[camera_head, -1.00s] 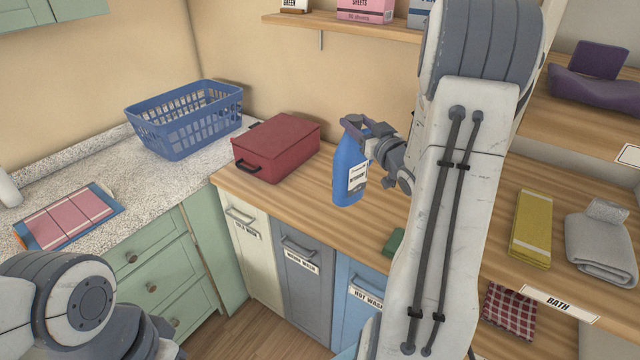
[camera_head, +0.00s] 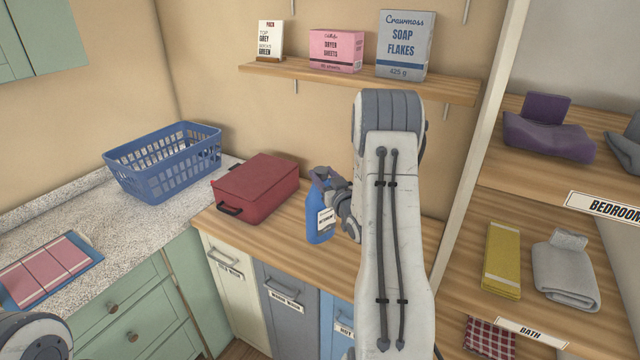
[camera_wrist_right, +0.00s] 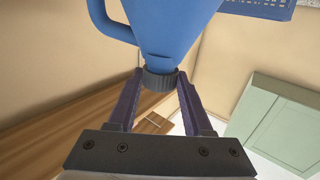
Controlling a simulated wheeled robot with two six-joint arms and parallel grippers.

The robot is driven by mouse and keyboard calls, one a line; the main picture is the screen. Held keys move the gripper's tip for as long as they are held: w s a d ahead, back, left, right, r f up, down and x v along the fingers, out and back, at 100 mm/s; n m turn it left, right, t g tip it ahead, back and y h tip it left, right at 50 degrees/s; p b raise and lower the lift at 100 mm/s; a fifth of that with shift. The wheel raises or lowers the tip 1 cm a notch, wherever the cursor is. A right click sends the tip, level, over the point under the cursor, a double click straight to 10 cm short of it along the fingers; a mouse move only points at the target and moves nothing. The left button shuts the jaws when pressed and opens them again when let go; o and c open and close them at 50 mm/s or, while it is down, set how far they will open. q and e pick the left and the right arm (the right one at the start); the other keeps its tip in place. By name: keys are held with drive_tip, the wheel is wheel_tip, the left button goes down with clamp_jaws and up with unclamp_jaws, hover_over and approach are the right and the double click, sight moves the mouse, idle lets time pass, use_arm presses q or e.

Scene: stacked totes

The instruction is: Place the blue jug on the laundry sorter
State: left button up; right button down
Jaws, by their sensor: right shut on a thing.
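The blue jug (camera_head: 318,226) with a white label is upright at the wooden top of the laundry sorter (camera_head: 285,240). My right gripper (camera_head: 326,178) is shut on it at its cap; in the right wrist view the fingers (camera_wrist_right: 160,95) flank the dark cap of the jug (camera_wrist_right: 160,35). I cannot tell whether the jug's base touches the wood. The sorter has cream, grey and blue wash bins in front. My left gripper is out of view; only a bit of my left arm shows at the lower left.
A red case (camera_head: 256,188) lies on the sorter, left of the jug. A blue basket (camera_head: 165,165) stands on the speckled counter. A wall shelf (camera_head: 350,82) with boxes is above. Shelves with towels (camera_head: 565,272) are at the right. Bare wood lies around the jug.

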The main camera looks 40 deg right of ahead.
drive_tip(key=shift+w+f, duration=0.2)
drive_tip(key=shift+w, duration=0.35)
wheel_tip(320, 180, down, 3)
drive_tip(key=shift+f+p, duration=0.15)
drive_tip(key=shift+p, duration=0.8)
drive_tip(key=shift+f, duration=0.35)
drive_tip(key=shift+f, duration=0.15)
drive_tip(key=shift+c, duration=1.6)
unclamp_jaws()
drive_tip(key=shift+f, duration=0.1)
drive_tip(key=shift+s, duration=0.1)
